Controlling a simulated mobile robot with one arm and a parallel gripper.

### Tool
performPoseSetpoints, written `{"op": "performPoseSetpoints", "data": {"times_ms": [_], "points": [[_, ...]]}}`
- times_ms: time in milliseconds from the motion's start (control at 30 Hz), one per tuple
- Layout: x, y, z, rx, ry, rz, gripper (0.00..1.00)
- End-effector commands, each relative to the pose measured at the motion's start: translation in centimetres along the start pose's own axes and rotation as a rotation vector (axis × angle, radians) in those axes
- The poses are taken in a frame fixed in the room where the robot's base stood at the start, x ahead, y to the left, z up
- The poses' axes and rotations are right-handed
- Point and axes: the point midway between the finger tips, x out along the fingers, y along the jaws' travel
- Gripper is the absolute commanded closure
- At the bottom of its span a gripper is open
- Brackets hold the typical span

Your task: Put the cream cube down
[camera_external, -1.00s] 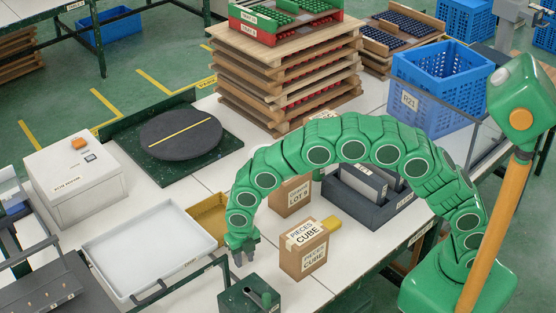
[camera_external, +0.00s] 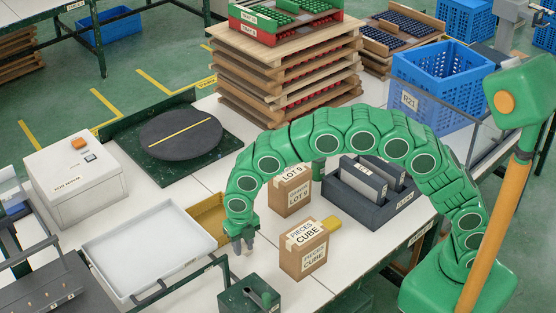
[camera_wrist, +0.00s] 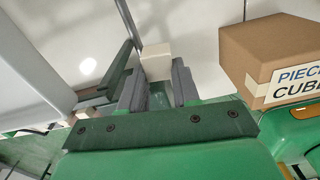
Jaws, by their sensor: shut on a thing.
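The cream cube (camera_wrist: 156,60) shows in the wrist view between the grey fingertips of my gripper (camera_wrist: 158,85). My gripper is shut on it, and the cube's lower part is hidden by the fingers. In the external view my gripper (camera_external: 243,245) points down over the white table, right of the white tray and left of the cardboard box marked PIECES CUBE. The cube cannot be made out there. Whether it touches the table I cannot tell.
The PIECES CUBE box (camera_external: 304,250) stands close right of my gripper; it also shows in the wrist view (camera_wrist: 262,50). A white tray (camera_external: 122,284) and yellow-brown tray (camera_external: 208,212) lie to the left.

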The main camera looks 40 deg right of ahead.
Motion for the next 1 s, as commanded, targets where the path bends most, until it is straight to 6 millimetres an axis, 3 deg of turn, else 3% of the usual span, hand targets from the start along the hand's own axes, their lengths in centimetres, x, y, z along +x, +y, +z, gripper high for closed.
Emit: {"op": "performPoseSetpoints", "data": {"times_ms": [100, 233, 567, 1000], "points": [[-3.3, 0.2, 0.1, 0.0, -0.006, 0.008, 0.98], [-5.8, 0.0, 0.3, 0.004, -0.005, 0.005, 0.98], [-5.3, -4.2, 5.8, 0.102, -0.002, 0.0, 0.98], [-5.3, -13.3, 15.3, 0.283, -0.003, 0.0, 0.98]]}}
